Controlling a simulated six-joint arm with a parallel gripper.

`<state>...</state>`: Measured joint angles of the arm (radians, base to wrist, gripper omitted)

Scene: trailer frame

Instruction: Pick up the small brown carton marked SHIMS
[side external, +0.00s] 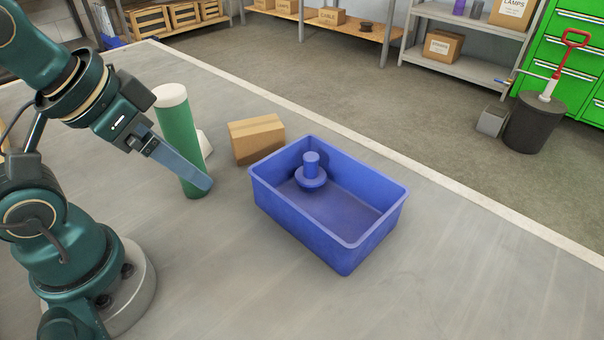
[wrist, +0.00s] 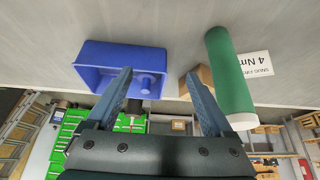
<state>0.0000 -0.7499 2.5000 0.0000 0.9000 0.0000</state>
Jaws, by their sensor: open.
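A small brown carton (side external: 256,138) rests on the grey work surface between the green cylinder and the blue bin. No SHIMS marking can be read on its visible sides. In the wrist view the carton (wrist: 204,74) is largely hidden behind the right finger and the green cylinder. My gripper (side external: 206,184) is open and empty. It is above the surface, on the near side of the carton and apart from it. In the wrist view the two fingers of my gripper (wrist: 159,74) are spread wide, with nothing between them.
A green cylinder with a white cap (side external: 178,140) stands close by my gripper. A blue bin (side external: 330,226) holds a blue flanged part (side external: 311,172). The near surface is clear.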

